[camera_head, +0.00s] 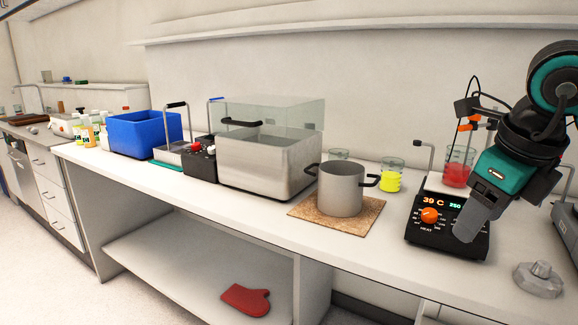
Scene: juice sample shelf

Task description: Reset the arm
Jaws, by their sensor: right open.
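My right arm comes in from the right edge, and its right gripper (467,234) points down and to the left. The gripper is open and empty, in front of the black hot plate (447,240) in the picture and covering part of it. I cannot tell the gap between them. My left gripper is not in view.
A pot (341,190) on a cork mat (307,217), a beaker of yellow liquid (391,181), a steel bath (262,168) and a blue bin (137,136) stand to the left. A grey knobbed object (539,281) lies at right.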

